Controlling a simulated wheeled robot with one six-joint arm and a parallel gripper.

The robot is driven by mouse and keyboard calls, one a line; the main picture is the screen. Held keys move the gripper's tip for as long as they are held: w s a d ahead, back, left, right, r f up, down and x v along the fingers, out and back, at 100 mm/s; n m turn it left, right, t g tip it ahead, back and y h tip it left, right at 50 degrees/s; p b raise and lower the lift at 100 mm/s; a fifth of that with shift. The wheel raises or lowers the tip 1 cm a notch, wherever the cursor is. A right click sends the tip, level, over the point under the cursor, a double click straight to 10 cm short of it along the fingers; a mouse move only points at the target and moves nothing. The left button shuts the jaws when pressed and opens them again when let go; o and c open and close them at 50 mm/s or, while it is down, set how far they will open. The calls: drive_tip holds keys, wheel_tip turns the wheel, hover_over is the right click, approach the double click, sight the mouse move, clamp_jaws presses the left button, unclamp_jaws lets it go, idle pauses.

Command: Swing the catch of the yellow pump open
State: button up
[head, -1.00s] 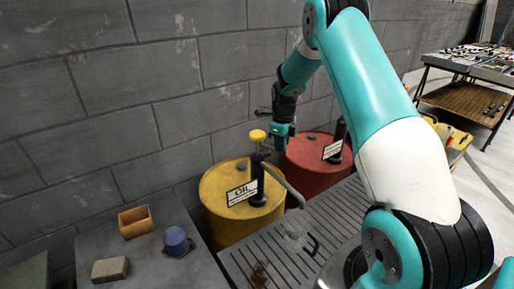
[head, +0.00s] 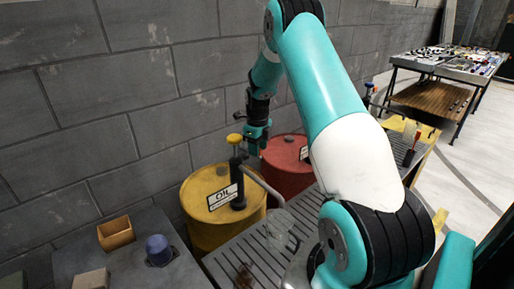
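The yellow pump is a yellow oil drum (head: 210,229) with a black hand pump (head: 237,183) on top, a yellow knob (head: 235,139) and a grey spout (head: 265,188) slanting down to the right. I cannot make out the catch at this size. My gripper (head: 254,150) hangs just right of the yellow knob and seems apart from it in the picture. Its fingers are too small and dark to judge as open or shut.
A red drum (head: 290,180) stands behind, to the right. A clear jug (head: 279,226) stands on the slatted grate (head: 235,262) under the spout. A wooden box (head: 116,233) and a blue cap-like object (head: 158,249) sit on the grey bench. A grey wall is close behind.

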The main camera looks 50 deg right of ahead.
wheel_tip(320, 180, up, 17)
drive_tip(key=b, duration=0.2)
drive_tip(key=shift+r+b, duration=0.2)
drive_tip(key=shift+b, duration=0.2)
